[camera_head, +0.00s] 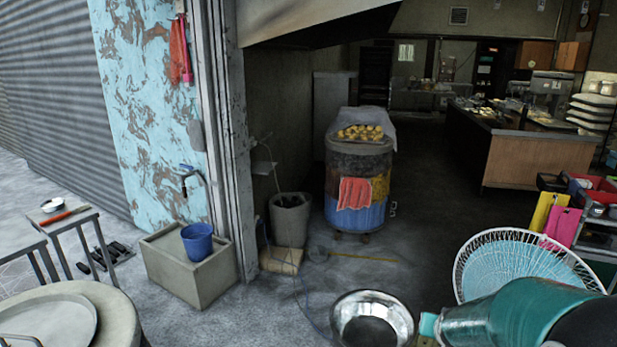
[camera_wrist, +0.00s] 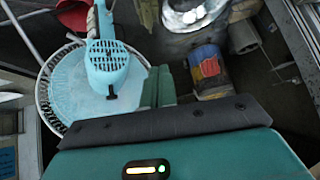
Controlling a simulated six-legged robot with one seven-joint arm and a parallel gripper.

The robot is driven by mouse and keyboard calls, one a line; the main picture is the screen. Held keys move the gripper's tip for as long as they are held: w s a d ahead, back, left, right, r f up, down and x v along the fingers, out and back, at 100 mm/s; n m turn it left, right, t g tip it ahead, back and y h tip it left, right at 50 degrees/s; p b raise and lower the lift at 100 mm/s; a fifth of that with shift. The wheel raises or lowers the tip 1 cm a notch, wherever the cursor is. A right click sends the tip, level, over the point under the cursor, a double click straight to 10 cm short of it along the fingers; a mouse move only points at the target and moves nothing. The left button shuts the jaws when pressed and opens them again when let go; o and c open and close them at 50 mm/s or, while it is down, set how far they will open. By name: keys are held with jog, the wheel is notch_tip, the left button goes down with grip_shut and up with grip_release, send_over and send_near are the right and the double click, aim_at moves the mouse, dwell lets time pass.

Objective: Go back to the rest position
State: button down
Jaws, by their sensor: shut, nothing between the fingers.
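My arm with its teal casing reaches in at the lower right of the body camera view, and the small teal tip of my gripper (camera_head: 430,325) is beside a steel bowl (camera_head: 372,320). In the wrist view the green fingers of my gripper (camera_wrist: 158,88) are together, with nothing held between them. A fan with a white wire guard (camera_head: 515,262) stands close to my arm. It also shows in the wrist view as a pale blue disc and housing (camera_wrist: 108,68).
A barrel oven (camera_head: 358,163) with food on top stands in the doorway, a grey bin (camera_head: 290,220) beside it. A blue bucket (camera_head: 197,241) sits on a concrete block. A round table (camera_head: 120,310) is at the lower left. Floor around the barrel is mostly open.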

jog(key=s+a+r+n+y, duration=0.1)
jog(key=s+a+r, duration=0.4)
jog(key=s, duration=0.2)
jog(key=s+a+r+n+g, duration=0.1)
jog(key=s+a+r+n, duration=0.1)
jog(key=s+a+r, duration=0.3)
jog(key=s+a+r+n+g+y, duration=0.1)
jog(key=s+a+r, duration=0.4)
jog(key=s, duration=0.5)
jog(key=shift+n+y, duration=0.3)
jog(key=shift+n, duration=0.1)
